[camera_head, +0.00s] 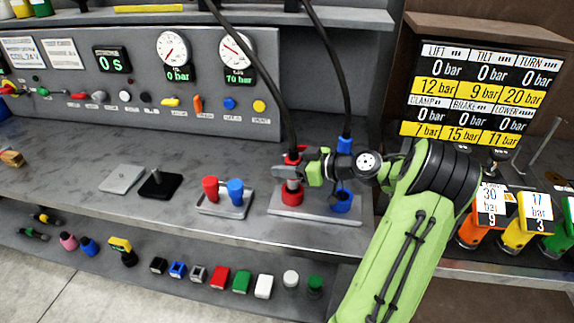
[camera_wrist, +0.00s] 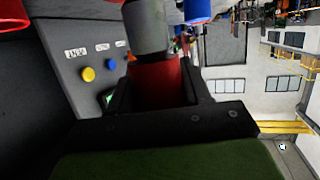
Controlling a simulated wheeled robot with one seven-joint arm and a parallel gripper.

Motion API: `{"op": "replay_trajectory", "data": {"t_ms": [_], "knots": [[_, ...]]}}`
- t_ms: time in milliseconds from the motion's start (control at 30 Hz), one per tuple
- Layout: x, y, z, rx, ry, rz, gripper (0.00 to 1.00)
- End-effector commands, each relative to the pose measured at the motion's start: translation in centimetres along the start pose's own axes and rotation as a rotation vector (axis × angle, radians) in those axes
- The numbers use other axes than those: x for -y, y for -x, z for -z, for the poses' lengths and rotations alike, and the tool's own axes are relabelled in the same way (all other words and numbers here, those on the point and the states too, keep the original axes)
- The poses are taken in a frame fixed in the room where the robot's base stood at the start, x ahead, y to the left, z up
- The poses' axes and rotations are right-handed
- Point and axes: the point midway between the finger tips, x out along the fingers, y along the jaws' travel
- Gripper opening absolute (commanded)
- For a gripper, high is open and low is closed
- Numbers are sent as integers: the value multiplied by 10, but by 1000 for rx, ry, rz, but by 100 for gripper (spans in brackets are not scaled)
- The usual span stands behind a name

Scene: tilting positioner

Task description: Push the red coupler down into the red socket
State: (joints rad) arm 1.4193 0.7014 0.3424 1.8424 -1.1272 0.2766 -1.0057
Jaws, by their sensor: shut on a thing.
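The red coupler (camera_head: 301,149), at the end of a black hose, is held upright in my gripper (camera_head: 292,172). In the wrist view the coupler's red body (camera_wrist: 160,82) is between the dark jaws, which are shut on it, and its grey metal end (camera_wrist: 150,30) extends past them. The red socket (camera_head: 291,196) stands on a grey plate (camera_head: 318,217) directly below the coupler. The grey end appears at or just above the socket's mouth. I cannot tell whether it touches or has entered it.
A blue coupler (camera_head: 344,145) on another hose stands at the blue socket (camera_head: 341,203), close right and partly hidden by my arm. A stand with a red cap (camera_head: 210,188) and a blue cap (camera_head: 235,190) is left. The bench's front edge is close below.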

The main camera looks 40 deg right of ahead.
Motion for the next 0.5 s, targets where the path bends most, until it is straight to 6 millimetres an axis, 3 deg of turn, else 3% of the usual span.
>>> {"op": "replay_trajectory", "data": {"t_ms": [500], "knots": [[0,-4,-11,-1,1,0,5]]}}
